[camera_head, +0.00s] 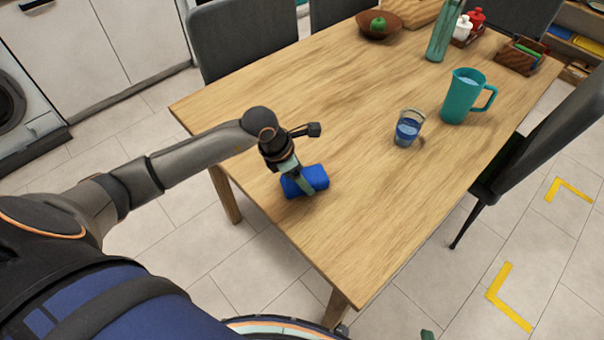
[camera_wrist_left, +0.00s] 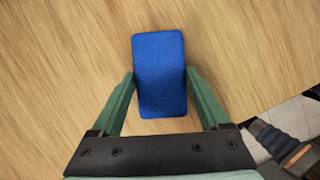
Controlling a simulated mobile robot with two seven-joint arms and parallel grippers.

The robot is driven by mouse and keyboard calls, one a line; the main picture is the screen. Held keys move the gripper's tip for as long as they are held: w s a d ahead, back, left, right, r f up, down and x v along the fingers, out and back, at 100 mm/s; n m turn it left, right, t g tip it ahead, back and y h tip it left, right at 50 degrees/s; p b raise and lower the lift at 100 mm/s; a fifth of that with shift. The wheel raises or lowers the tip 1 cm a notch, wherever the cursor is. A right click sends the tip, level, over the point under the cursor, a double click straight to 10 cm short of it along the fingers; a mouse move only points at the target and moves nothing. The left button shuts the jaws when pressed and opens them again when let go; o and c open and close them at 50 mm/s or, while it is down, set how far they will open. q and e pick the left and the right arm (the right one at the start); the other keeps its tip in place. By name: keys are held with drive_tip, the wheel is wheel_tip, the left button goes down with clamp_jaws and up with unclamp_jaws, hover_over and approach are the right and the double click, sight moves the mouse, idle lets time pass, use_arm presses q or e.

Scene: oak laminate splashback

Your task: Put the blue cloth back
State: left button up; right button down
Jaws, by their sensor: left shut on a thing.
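The blue cloth (camera_head: 313,179) is a compact, folded-looking block near the front left edge of the wooden table (camera_head: 340,105). My left gripper (camera_head: 304,184) comes down over it from above, fingers on either side. In the left wrist view the blue cloth (camera_wrist_left: 160,75) sits between the two green fingers of the left gripper (camera_wrist_left: 160,92), shut on it. Whether the cloth touches the table is hard to tell. A small teal tip, seemingly my right gripper (camera_head: 427,335), shows at the bottom edge; its jaws cannot be made out.
A glass of blue liquid (camera_head: 407,129) and a teal pitcher (camera_head: 466,97) stand to the right. A bowl with a green fruit (camera_head: 379,28), a green bottle (camera_head: 441,35) and a wooden caddy (camera_head: 520,58) are at the back. The table's middle is clear. Dark chairs flank it.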

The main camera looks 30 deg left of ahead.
use_arm(q)
drive_tip(key=o, duration=1.3)
drive_tip(key=v, duration=1.2)
